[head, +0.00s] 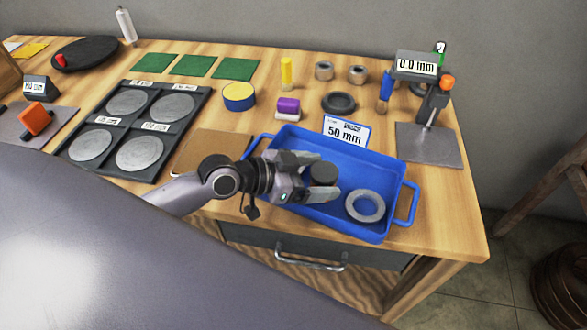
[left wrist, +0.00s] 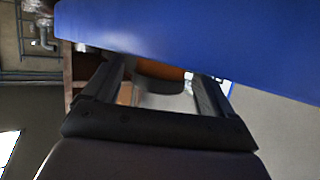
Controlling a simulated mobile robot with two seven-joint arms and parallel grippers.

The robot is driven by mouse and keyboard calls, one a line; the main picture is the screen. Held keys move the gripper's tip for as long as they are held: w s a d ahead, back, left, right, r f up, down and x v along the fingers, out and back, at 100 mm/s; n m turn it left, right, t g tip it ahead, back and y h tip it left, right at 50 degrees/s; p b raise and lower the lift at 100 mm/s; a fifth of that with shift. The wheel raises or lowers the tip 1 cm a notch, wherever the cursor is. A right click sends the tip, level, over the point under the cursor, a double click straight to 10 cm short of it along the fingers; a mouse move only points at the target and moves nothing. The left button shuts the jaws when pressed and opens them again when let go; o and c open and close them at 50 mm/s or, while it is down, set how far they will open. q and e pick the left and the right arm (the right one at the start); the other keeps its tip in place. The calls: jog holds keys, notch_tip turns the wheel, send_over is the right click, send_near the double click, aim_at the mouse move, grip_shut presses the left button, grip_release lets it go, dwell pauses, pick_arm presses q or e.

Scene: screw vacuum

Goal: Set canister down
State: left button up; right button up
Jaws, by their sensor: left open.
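A dark, round-topped canister (head: 323,174) stands in the blue tray (head: 397,169), left of a grey ring. My left gripper (head: 321,177) reaches into the tray from the left. Its two fingers are open, one on each side of the canister; whether they touch it I cannot tell. In the left wrist view a grey and brown-orange body, seemingly the canister (left wrist: 165,82), shows between the fingers. The tray's blue wall (left wrist: 200,35) fills the top of that view. My right gripper is not in view.
The grey ring (head: 365,206) lies in the tray's right part. A "50 mm" card (head: 346,132) stands at the tray's back edge. A gauge stand (head: 430,110) is at the back right. Round plates in a black holder (head: 135,125) lie left. A drawer (head: 310,251) is below.

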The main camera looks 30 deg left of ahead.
pick_arm(q)
jog(key=v, duration=1.1)
jog(key=shift+s+a+b, duration=0.25)
jog(key=shift+b, duration=0.1)
jog(key=shift+r, duration=0.15)
jog(key=shift+a, duration=0.1)
